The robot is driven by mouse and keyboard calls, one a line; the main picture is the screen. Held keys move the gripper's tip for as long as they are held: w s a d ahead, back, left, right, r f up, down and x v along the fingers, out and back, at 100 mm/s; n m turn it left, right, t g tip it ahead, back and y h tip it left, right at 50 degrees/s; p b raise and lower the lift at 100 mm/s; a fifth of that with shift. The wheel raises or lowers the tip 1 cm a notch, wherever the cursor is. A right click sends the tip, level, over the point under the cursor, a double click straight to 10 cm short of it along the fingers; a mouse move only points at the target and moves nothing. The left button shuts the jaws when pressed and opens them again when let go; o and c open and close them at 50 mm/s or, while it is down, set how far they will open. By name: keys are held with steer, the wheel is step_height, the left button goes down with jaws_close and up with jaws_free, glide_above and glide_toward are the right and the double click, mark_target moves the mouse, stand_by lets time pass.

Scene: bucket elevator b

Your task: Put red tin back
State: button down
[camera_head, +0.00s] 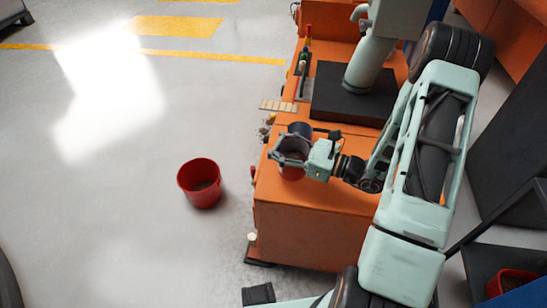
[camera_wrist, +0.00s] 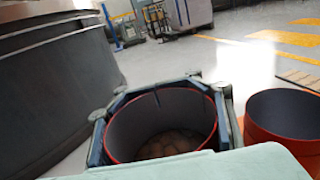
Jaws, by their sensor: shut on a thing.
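My gripper (camera_head: 278,150) is shut around a red tin (camera_head: 291,172) at the near left part of the orange cart top. In the wrist view the fingers (camera_wrist: 158,95) wrap both sides of this tin (camera_wrist: 160,127). It is upright and open, with a red rim, a grey inside and brown stuff at the bottom. I cannot tell whether its base touches the cart. A second tin (camera_head: 299,129) stands just beyond it, partly hidden by my gripper. In the wrist view this tin (camera_wrist: 284,117) is at the right, red outside and dark inside.
The orange cart (camera_head: 305,225) also carries a black plate (camera_head: 335,92) with a grey machine post. Another red container (camera_head: 512,283) is at the lower right. The floor at left is mostly clear.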

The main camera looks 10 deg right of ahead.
steer(key=f, duration=0.2)
steer(key=s+f+b, duration=0.1)
steer(key=f, duration=0.1)
steer(key=shift+d+f, duration=0.1)
steer(key=shift+f, duration=0.1)
steer(key=c, duration=0.9)
jaws_free()
steer(key=shift+o, duration=0.2)
steer(key=shift+s+d, duration=0.1)
steer(key=shift+d, duration=0.15)
steer(key=p+v, duration=0.2)
steer(key=v, duration=0.9)
steer(key=shift+s+d, duration=0.1)
steer(key=shift+d, duration=0.15)
